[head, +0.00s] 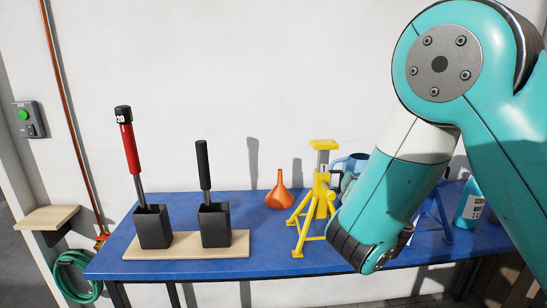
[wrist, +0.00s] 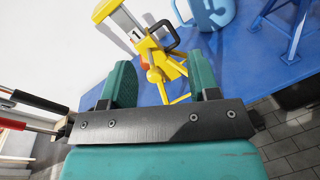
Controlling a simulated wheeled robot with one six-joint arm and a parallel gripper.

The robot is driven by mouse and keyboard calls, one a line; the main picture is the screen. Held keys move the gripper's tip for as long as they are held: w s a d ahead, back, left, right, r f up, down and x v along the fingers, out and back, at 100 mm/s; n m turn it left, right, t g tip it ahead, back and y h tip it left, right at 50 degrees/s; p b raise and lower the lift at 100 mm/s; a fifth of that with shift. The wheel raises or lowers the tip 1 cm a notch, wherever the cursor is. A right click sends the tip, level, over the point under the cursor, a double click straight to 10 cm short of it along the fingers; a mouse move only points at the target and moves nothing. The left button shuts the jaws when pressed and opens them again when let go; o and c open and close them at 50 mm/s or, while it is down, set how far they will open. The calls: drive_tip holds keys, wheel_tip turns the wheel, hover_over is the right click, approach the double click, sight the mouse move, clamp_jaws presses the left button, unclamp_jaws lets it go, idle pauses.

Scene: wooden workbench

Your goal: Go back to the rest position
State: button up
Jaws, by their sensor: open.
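My gripper (wrist: 165,76) shows in the wrist view with its two teal fingers wide apart. Nothing is held between them. Beyond the fingers stands the yellow jack stand (wrist: 160,68), apart from them as far as I can tell. In the head view my teal arm reaches down from the upper right, and its lower end covers the area just right of the yellow jack stand (head: 320,190). My fingers are hidden in that view.
The blue workbench (head: 190,198) carries two black holders (head: 154,227) (head: 215,225) with upright tools on a wooden board (head: 185,246). An orange funnel (head: 279,191), a blue jug (head: 352,162), a blue stand (head: 433,213) and a bottle (head: 469,205) also stand there.

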drive_tip(key=s+d+f+m+g, duration=0.3)
drive_tip(key=s+m+g, duration=0.45)
drive_tip(key=m, duration=0.85)
drive_tip(key=s+a+r+m+g+y, duration=0.2)
drive_tip(key=s+a+g, duration=0.1)
drive_tip(key=s, duration=0.5)
drive_tip(key=s+a+r+m+g+y, duration=0.1)
drive_tip(key=s+a+m+g+y, duration=0.1)
drive_tip(key=s, duration=0.6)
drive_tip(key=s+a+r+m+g+y, duration=0.2)
drive_tip(key=s+a+g+y, duration=0.1)
drive_tip(key=s+a, duration=0.3)
drive_tip(key=shift+s+a+r+m+g, duration=0.35)
drive_tip(key=shift+s+g, duration=0.3)
drive_tip(key=shift+s, duration=0.45)
